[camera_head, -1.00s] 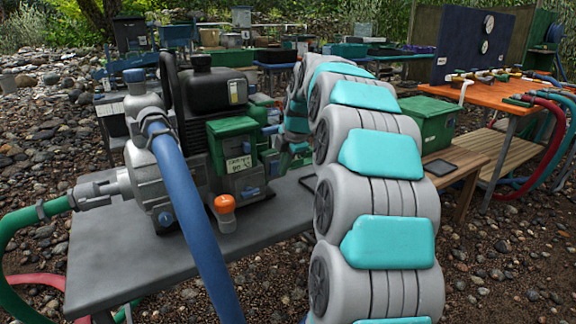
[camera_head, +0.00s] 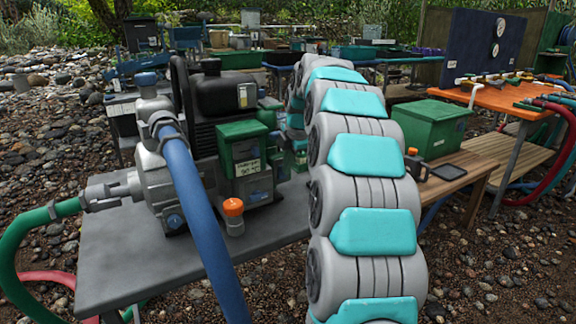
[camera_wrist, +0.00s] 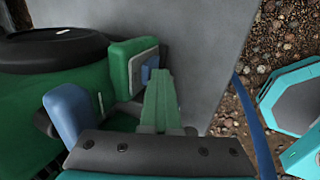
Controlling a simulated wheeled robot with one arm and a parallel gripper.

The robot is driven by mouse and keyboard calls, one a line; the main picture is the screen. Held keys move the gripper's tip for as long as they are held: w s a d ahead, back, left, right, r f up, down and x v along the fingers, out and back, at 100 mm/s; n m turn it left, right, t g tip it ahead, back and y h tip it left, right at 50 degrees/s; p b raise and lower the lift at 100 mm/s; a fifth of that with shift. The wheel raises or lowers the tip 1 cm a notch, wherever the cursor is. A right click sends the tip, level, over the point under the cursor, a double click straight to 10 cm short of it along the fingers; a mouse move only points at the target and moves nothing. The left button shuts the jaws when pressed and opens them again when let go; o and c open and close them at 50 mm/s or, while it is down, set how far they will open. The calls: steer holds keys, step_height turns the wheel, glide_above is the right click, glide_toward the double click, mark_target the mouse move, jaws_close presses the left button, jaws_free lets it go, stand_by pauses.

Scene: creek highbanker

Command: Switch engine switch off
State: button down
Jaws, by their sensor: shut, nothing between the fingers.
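The pump engine (camera_head: 215,95), black with a green box (camera_head: 245,152) on its side, stands on a grey bench (camera_head: 130,255). In the wrist view, a small blue switch (camera_wrist: 149,73) sits on a grey plate on a green housing (camera_wrist: 122,62). Whether it is up or down I cannot tell. My gripper (camera_wrist: 160,76) is shut and empty, its green fingers just beside the blue switch. Whether they touch it I cannot tell. A larger blue part (camera_wrist: 68,110) lies left of the fingers. In the head view my arm mostly hides the gripper.
A thick blue hose (camera_head: 195,200) runs in front of the engine. An orange-capped bottle (camera_head: 234,217) stands on the bench. A green bin (camera_head: 432,125) sits on a wooden bench to the right. An orange table (camera_head: 490,98) with hoses stands farther right.

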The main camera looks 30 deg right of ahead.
steer(key=shift+w+r, duration=0.1)
steer(key=shift+r, duration=0.1)
steer(key=shift+r, duration=0.65)
stand_by(0.3)
